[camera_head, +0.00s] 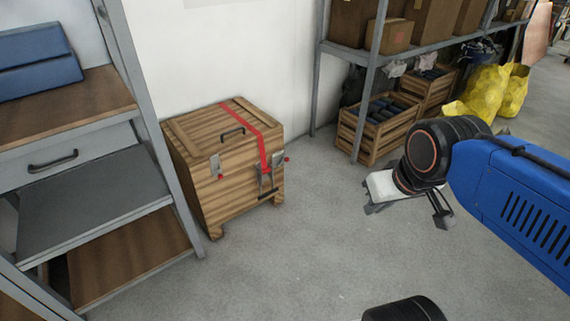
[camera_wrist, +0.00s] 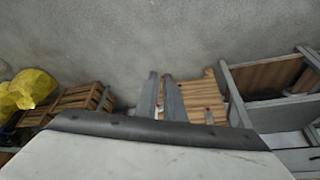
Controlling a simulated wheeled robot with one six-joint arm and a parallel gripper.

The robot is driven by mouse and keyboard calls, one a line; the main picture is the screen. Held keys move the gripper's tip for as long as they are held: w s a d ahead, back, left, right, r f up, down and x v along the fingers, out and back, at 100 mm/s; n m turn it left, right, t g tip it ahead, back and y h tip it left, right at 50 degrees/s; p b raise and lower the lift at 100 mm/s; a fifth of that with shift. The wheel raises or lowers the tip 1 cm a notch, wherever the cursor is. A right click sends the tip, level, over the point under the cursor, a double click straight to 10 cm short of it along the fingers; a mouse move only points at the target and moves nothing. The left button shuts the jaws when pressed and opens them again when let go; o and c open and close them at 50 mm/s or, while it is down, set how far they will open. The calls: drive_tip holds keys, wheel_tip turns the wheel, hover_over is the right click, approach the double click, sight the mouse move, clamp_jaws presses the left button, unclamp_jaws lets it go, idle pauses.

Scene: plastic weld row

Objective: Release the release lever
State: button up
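A wooden crate (camera_head: 223,163) stands on the floor in the head view, its lid shut. A red strap (camera_head: 250,130) runs over the lid and down to a grey buckle on the front. A grey lever with a dark crossbar (camera_head: 267,194) hangs there against the front face. My gripper (camera_head: 371,196) is in the air to the right of the crate, well apart from the lever. In the wrist view the two grey fingers (camera_wrist: 160,75) stand slightly apart with nothing held. The crate (camera_wrist: 198,97) shows partly behind them; the lever cannot be made out there.
A shelf unit (camera_head: 95,210) stands close on the crate's left. A rack with boxes (camera_head: 397,36) and open wooden crates (camera_head: 350,140) is behind. Floor (camera_head: 310,235) before the crate is clear.

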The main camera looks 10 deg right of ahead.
drive_tip(key=w+m, duration=0.2)
drive_tip(key=w, duration=0.5)
drive_tip(key=w+f+m+t, duration=0.1)
drive_tip(key=w, duration=0.5)
drive_tip(key=w+m+t, duration=0.1)
drive_tip(key=w+m, duration=0.1)
drive_tip(key=w, duration=0.5)
drive_tip(key=shift+w+f+m, duration=0.3)
clamp_jaws()
drive_tip(key=w+f+m+t, duration=0.2)
drive_tip(key=w+f+m, duration=0.15)
drive_tip(key=w, duration=0.65)
drive_tip(key=w+f+m+t, duration=0.1)
drive_tip(key=w+f+m, duration=0.3)
drive_tip(key=w, duration=0.6)
drive_tip(key=w+f+m+t, duration=0.2)
drive_tip(key=w+f+m, duration=0.3)
drive_tip(key=w+f, duration=0.85)
drive_tip(key=w+f+m+t, duration=0.3)
drive_tip(key=f+m, duration=0.3)
drive_tip(key=f, duration=1.1)
drive_tip(key=shift+f, duration=0.3)
drive_tip(key=shift+w+d, duration=0.1)
drive_tip(key=shift+w, duration=0.05)
